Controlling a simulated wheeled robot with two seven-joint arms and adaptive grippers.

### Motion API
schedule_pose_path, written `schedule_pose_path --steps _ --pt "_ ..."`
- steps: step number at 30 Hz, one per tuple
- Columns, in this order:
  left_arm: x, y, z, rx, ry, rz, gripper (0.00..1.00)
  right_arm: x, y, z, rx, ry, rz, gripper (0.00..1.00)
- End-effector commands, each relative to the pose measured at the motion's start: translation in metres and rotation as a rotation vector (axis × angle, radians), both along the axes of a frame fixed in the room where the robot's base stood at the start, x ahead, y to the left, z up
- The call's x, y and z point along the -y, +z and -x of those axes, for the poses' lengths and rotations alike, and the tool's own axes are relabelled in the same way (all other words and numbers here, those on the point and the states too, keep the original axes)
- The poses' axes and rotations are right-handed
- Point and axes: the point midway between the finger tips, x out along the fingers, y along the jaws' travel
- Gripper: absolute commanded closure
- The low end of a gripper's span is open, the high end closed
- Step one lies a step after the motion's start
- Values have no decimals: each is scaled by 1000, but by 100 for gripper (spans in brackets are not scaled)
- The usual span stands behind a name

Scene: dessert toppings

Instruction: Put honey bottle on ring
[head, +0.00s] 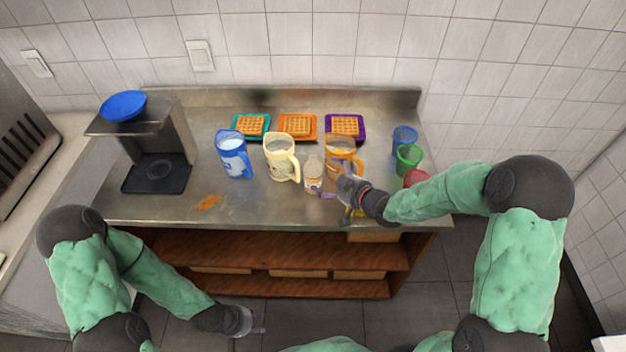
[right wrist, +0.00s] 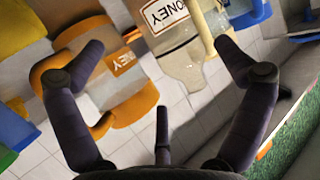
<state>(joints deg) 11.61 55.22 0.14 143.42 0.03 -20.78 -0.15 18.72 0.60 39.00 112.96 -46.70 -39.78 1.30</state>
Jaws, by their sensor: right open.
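The honey bottle (head: 313,172) is clear with a pale label and stands upright on the steel counter, between the cream pitcher and the orange pitcher. In the right wrist view the bottle (right wrist: 183,62) shows its HONEY label beyond and between the fingers. My right gripper (head: 334,183) is open, just right of the bottle and in front of the orange pitcher; I cannot tell whether a finger touches the bottle. My left gripper (head: 250,328) hangs low in front of the counter; its jaws are too small to judge. I cannot make out a ring clearly.
The orange pitcher (head: 340,147), also labelled HONEY, stands close behind my right gripper. A cream pitcher (head: 281,160) and a blue pitcher (head: 233,157) stand left. Waffles on trays line the back. Blue, green (head: 408,158) and red cups stand right. An orange smear (head: 207,202) marks the front left.

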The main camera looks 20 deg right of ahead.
Motion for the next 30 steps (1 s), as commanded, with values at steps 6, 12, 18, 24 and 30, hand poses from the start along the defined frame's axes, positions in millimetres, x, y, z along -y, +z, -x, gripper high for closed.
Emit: schedule_pose_path --steps 6,12,18,24,30 --pt "0 -4 0 0 0 0 60 -6 -7 -11 -2 1 0 0" --pt "0 -15 0 0 0 0 60 -18 -23 -31 -1 2 0 0" --pt "0 -18 0 0 0 0 60 -24 -28 -47 -2 0 1 0" --pt "0 -17 0 0 0 0 60 -24 -28 -49 -1 -1 1 0" --pt "0 -17 0 0 0 0 60 -24 -28 -48 -1 -1 0 42"
